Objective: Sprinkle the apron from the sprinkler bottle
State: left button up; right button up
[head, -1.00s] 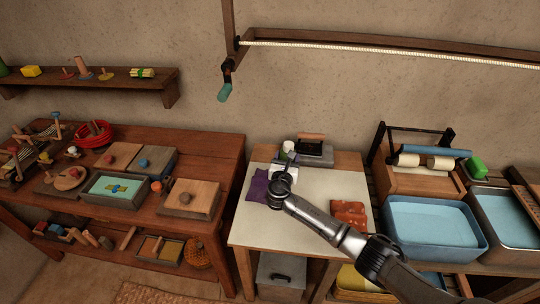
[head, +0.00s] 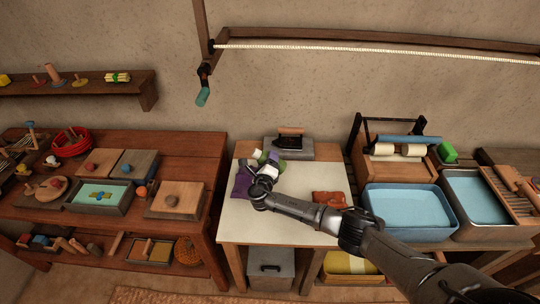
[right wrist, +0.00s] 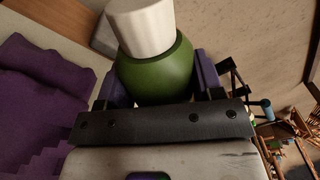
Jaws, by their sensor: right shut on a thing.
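My right gripper (head: 270,162) is shut on the green sprinkler bottle (head: 263,157), which has a white cap. In the right wrist view the bottle (right wrist: 155,70) sits between the purple fingers, its lower part hidden by the gripper. In the head view it looks tilted, cap to the left. A folded purple cloth (head: 243,183), probably the apron, lies at the left of the pale tabletop, just left of the gripper. It also shows in the right wrist view (right wrist: 40,100). Drops cannot be made out. My left gripper is not in view.
A red-orange folded item (head: 330,199) lies on the right of the pale tabletop (head: 285,218). A dark iron (head: 290,142) stands on a grey block at the back. Blue-filled basins (head: 408,206) stand to the right, and a wooden bench (head: 185,148) to the left.

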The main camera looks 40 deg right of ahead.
jog(key=n+p, duration=0.3)
jog(key=shift+w+a+n, duration=0.25)
jog(key=shift+w+n, duration=0.05)
jog(key=shift+n, duration=0.1)
jog(key=shift+w+a+f+n+p, duration=0.1)
jog(key=shift+w+f+n+p, duration=0.1)
jog(key=shift+n+p, duration=0.45)
jog(key=shift+f+n, duration=0.25)
jog(key=shift+n, duration=0.5)
